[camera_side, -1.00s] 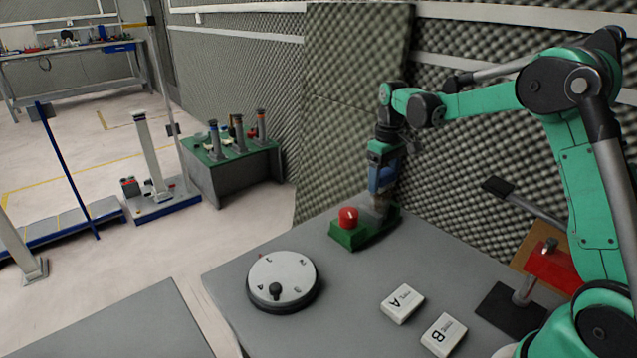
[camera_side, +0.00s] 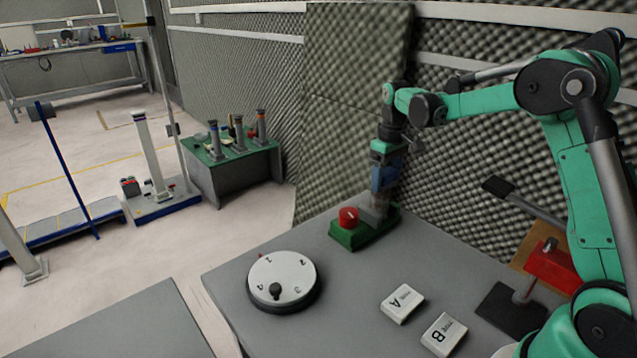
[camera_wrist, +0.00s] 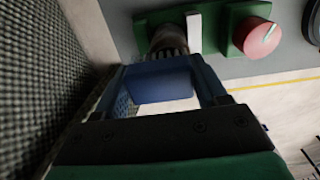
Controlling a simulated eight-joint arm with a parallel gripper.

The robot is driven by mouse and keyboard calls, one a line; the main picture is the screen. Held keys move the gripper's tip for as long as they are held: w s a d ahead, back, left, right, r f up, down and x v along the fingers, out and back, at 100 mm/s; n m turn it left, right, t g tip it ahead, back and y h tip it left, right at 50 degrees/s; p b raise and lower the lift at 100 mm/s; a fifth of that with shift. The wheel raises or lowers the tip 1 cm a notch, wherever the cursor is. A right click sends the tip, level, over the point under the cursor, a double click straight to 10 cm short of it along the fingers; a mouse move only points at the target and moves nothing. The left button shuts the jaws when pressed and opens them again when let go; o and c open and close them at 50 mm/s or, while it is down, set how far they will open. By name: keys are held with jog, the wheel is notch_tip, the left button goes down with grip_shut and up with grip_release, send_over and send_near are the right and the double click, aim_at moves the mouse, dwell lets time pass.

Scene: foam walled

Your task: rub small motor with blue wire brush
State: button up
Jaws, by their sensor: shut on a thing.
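My gripper (camera_side: 386,180) points down at the back of the grey table, beside the foam wall. It is shut on a blue block-like piece, which I take as the blue wire brush (camera_wrist: 160,85). Below it, a ribbed grey-brown part (camera_wrist: 168,40) sits over the green base (camera_wrist: 225,32); I cannot tell whether this is bristles or the small motor. The base also shows in the side view (camera_side: 345,238), with a red round knob (camera_side: 347,217) on its left end. The exact contact between brush and motor is hidden.
A round white dial (camera_side: 295,268) lies front left on the table. White blocks A (camera_side: 402,303) and B (camera_side: 444,334) lie front right. A red device (camera_side: 550,266) stands at the right. The foam wall (camera_side: 450,165) is close behind my gripper. The table middle is clear.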

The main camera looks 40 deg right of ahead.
jog(key=shift+a, duration=1.1)
jog(key=shift+a+r, duration=0.1)
jog(key=shift+r, duration=4.05)
jog(key=s+a+r, duration=0.3)
jog(key=s+a, duration=0.2)
jog(key=a, duration=0.2)
send_near(374, 285)
notch_tip(374, 285, down, 7)
jog(key=shift+f, duration=0.15)
jog(key=shift+f, duration=0.3)
